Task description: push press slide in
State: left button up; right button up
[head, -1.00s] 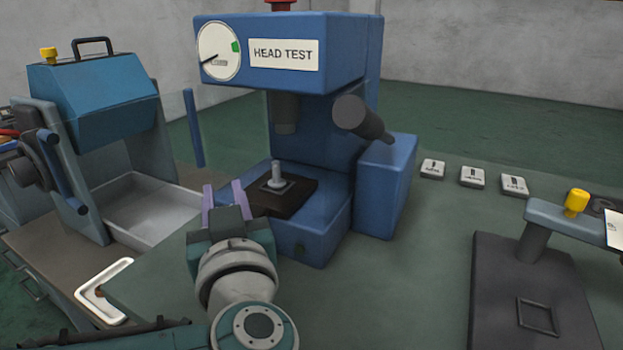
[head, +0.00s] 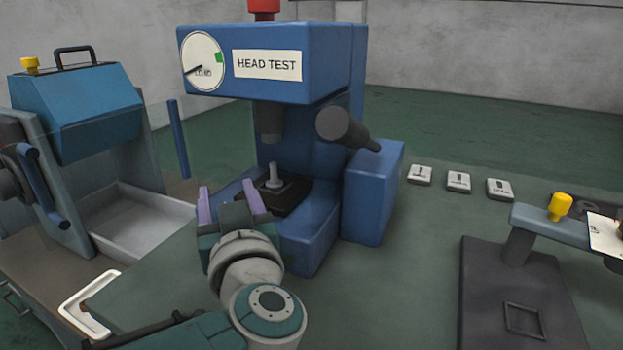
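The blue press (head: 295,175) labelled HEAD TEST stands in the middle. Its slide (head: 292,201) is a dark plate in the press opening, carrying a small upright grey headed part (head: 273,180). The part stands roughly below the press's grey ram (head: 269,124), with a gap between. My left gripper (head: 229,201) is at the front left of the slide, its purple fingers apart and nothing visible between them. Its right finger overlaps the slide's near left edge; I cannot tell whether they touch. My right gripper is out of view.
A blue-hooded machine with a grey tray (head: 140,222) stands left. A white angled handle (head: 84,308) lies front left. Three small labelled blocks (head: 458,182) sit right of the press. A dark stand (head: 520,300) with a yellow knob (head: 560,207) is at right.

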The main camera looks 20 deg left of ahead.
pick_arm(q)
jog(key=shift+s, duration=0.1)
jog(key=p+v, duration=0.1)
jog(key=v, duration=0.9)
